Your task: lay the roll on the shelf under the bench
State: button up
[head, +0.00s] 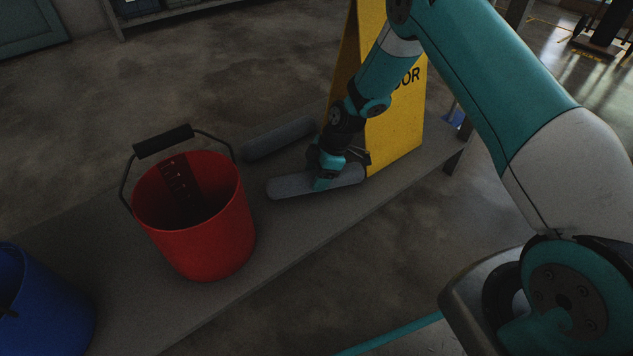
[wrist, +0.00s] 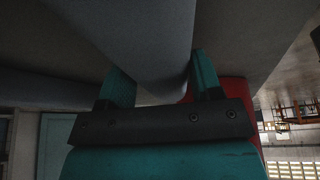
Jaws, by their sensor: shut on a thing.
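My gripper (head: 322,183) is shut on a grey roll (head: 290,187) over the bench top (head: 290,235). The roll lies nearly level, and I cannot tell whether it touches the top. In the wrist view the two teal fingers (wrist: 160,85) stand on either side of the roll (wrist: 150,40). A second grey roll (head: 278,138) lies behind it on the bench, apart from it. The shelf under the bench is hidden by the bench top.
A red bucket (head: 215,230) with a raised black handle stands left of the held roll. A blue bucket (head: 45,310) is at the far left. A yellow floor sign (head: 395,130) stands close to the right of my gripper. Bare floor (head: 400,245) lies before the bench.

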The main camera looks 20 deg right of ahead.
jog(key=shift+f, duration=0.2)
jog(key=o, duration=1.1)
jog(key=shift+c, duration=0.2)
jog(key=p+v, duration=0.4)
jog(key=v, duration=0.3)
jog(key=shift+a+r+p, duration=0.1)
jog(key=shift+a+p, duration=0.05)
jog(key=shift+p, duration=0.25)
jog(key=shift+d+r, duration=0.25)
jog(key=shift+r, duration=0.05)
